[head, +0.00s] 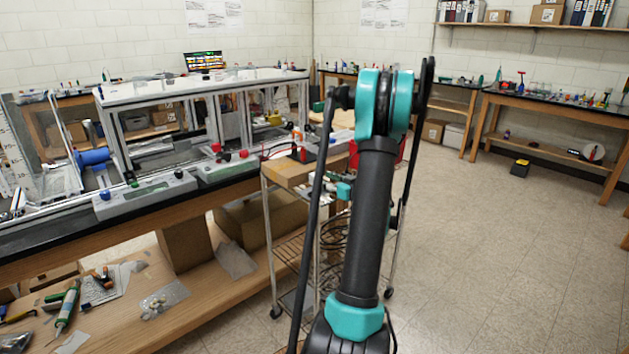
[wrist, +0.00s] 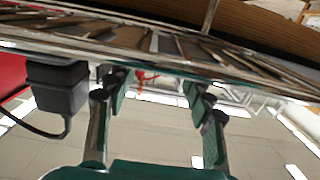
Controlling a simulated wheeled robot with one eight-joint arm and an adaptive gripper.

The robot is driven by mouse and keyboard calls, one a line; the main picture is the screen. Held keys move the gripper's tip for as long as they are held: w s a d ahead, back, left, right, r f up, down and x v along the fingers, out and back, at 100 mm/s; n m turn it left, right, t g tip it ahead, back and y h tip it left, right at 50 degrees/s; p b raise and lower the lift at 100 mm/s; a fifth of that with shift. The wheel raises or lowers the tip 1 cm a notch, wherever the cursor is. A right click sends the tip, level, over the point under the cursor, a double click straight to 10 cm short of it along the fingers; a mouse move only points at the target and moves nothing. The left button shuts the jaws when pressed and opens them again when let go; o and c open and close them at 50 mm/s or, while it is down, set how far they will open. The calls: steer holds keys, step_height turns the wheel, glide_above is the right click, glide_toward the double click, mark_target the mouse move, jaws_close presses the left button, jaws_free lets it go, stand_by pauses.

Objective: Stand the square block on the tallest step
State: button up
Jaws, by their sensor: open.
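My gripper (wrist: 156,86) shows in the wrist view with its two fingers apart and nothing visible between them. I cannot make out a square block or a set of steps in either view. In the head view my arm stands up the middle and hides part of the scene behind it.
A wire-shelf cart (head: 268,235) stands behind my arm, beside a long workbench (head: 50,240) carrying a metal extrusion frame (head: 215,88) and grey control boxes (head: 147,198). A black box with a cable (wrist: 58,90) is left of my fingers.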

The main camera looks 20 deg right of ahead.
mark_target(318, 176)
steer(key=x, duration=0.4)
steer(key=shift+w+f, duration=0.1)
steer(key=shift+f, duration=0.05)
jaws_close()
stand_by(0.4)
